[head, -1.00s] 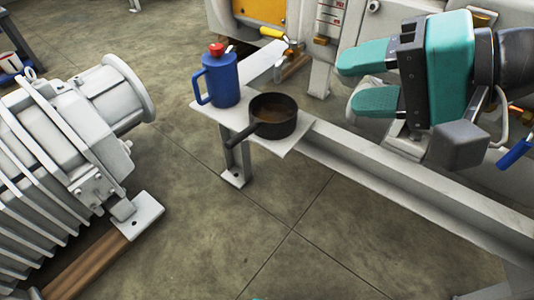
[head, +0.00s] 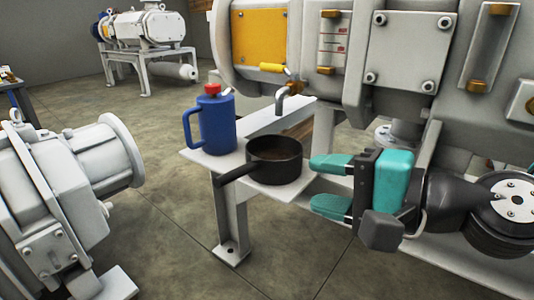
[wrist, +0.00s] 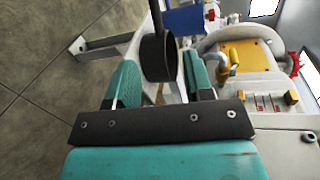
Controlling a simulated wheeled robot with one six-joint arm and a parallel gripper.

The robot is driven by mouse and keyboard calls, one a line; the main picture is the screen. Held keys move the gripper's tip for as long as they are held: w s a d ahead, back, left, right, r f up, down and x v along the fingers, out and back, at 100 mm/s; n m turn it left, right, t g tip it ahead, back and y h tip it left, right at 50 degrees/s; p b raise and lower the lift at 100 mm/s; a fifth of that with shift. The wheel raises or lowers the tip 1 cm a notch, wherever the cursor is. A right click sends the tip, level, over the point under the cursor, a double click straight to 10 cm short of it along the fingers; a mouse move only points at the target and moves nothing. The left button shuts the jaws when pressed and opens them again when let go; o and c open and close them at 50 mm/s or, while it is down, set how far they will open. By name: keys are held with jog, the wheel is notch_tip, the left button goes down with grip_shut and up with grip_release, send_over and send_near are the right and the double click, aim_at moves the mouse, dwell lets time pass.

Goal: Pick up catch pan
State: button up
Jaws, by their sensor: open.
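The catch pan (head: 276,163) is a dark round pan with a brown inside and a handle pointing left. It sits on a small white shelf (head: 197,160) in the head view. My gripper (head: 328,184) has two teal fingers, spread apart and empty, just right of the pan. The fingers point left toward the pan's side, and I cannot tell whether they touch it. In the wrist view the pan (wrist: 156,58) appears between and beyond the fingertips (wrist: 157,72), with its handle pointing up.
A blue jug (head: 212,122) with a red cap stands on the shelf, left of and behind the pan. A bent spout (head: 287,97) hangs behind the pan. The large grey machine (head: 410,50) fills the back right. Another grey machine (head: 60,190) stands at the left, with clear floor between.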

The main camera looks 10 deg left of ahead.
jog(key=p, duration=0.3)
send_near(246, 172)
jog(key=x, duration=0.5)
jog(key=shift+s+a+r, duration=0.2)
jog(key=shift+a+r, duration=0.1)
jog(key=shift+r, duration=0.1)
jog(key=shift+w+f+p+x, duration=0.15)
jog(key=shift+f+p+x, duration=0.05)
jog(key=shift+x, duration=1.25)
jog(key=shift+w+f+p+x, duration=0.1)
jog(key=shift+f+p+x, duration=0.1)
jog(key=shift+x, duration=1.2)
jog(key=shift+d, duration=0.15)
grip_shut()
